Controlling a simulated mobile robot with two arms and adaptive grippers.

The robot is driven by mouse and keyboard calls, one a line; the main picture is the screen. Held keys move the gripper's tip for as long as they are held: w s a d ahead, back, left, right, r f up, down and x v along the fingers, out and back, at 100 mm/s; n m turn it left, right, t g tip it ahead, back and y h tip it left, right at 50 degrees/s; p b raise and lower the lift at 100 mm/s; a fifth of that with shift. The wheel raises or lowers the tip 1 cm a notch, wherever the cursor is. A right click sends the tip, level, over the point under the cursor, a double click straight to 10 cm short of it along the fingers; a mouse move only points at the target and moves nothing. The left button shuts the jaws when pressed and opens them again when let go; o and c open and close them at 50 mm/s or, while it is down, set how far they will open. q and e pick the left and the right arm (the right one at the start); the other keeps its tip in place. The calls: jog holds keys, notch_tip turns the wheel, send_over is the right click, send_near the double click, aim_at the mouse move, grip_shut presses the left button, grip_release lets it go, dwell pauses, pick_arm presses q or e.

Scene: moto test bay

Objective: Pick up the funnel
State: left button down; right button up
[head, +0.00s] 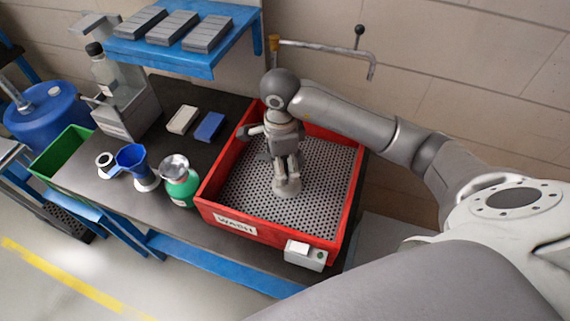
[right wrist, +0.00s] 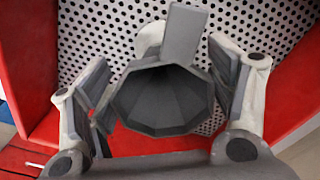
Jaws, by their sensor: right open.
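The same part shows pale in the head view (head: 287,188). I cannot tell whether the fingers touch it. My left gripper is not in view.
The red tray (head: 229,225) has a perforated floor. A green bottle (head: 181,188) with a silvery top stands between funnel and tray. A white-and-black item (head: 105,160) is left of the funnel. A blue shelf (head: 170,59) overhangs the bench's back.

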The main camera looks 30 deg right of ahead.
notch_tip(320, 180, down, 3)
jog(key=shift+r, duration=0.15)
jog(key=c, duration=0.6)
jog(key=shift+c, duration=0.7)
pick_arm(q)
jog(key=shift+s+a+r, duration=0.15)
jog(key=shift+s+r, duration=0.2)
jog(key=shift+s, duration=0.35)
pick_arm(e)
jog(key=shift+c, duration=0.4)
